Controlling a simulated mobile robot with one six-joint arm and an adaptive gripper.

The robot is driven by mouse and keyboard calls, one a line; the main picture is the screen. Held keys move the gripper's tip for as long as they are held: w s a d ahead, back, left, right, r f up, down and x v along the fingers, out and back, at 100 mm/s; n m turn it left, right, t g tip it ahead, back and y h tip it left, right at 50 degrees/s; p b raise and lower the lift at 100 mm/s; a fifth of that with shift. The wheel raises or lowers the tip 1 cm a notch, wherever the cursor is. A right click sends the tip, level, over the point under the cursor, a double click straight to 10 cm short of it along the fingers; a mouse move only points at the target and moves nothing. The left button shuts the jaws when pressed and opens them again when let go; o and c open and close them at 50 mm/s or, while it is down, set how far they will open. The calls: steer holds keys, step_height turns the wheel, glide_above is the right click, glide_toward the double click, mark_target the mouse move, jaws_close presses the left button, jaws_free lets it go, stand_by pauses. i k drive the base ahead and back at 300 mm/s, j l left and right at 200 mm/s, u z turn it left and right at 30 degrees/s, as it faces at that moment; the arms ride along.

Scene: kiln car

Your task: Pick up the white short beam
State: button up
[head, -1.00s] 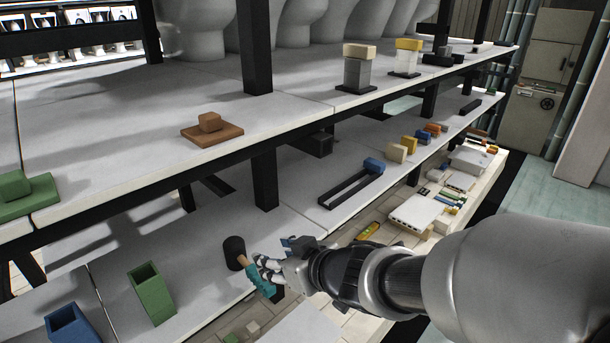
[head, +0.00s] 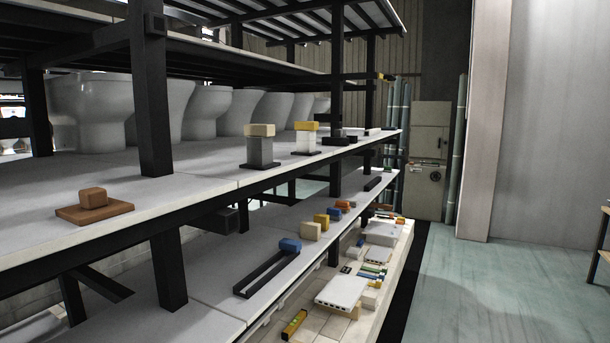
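I cannot tell for sure which piece is the white short beam. A small pale block (head: 370,299) lies beside the white slotted box (head: 342,291) on the lowest level. A cream block (head: 311,231) stands on the middle shelf (head: 205,308). Another cream block (head: 260,130) rests across the top of a grey post (head: 260,151) on the upper shelf. A small whitish piece (head: 373,131) sits at the far end of the upper shelf, too small to make out. My gripper and arm are not in view.
Black uprights (head: 153,90) and shelf edges fence the kiln car. A black slotted frame with a blue block (head: 290,245), a yellow block (head: 321,220) and a brown block on a plate (head: 94,199) stand on the shelves. The floor (head: 490,290) at right is clear.

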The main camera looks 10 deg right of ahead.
mark_target(367, 132)
steer(key=i+l+z, duration=0.1)
steer(key=i+l, duration=0.75)
steer(key=i+l+z, duration=0.1)
steer(key=i+l, duration=0.75)
steer(key=i+l+z, duration=0.15)
steer(key=i+l, duration=0.65)
steer(key=i+l+u, duration=0.2)
steer(key=j+u, duration=0.1)
steer(key=u, duration=2.55)
steer(key=z, duration=2.85)
steer(key=i+l+z, duration=0.1)
steer(key=i+l, duration=0.1)
steer(key=l, duration=0.05)
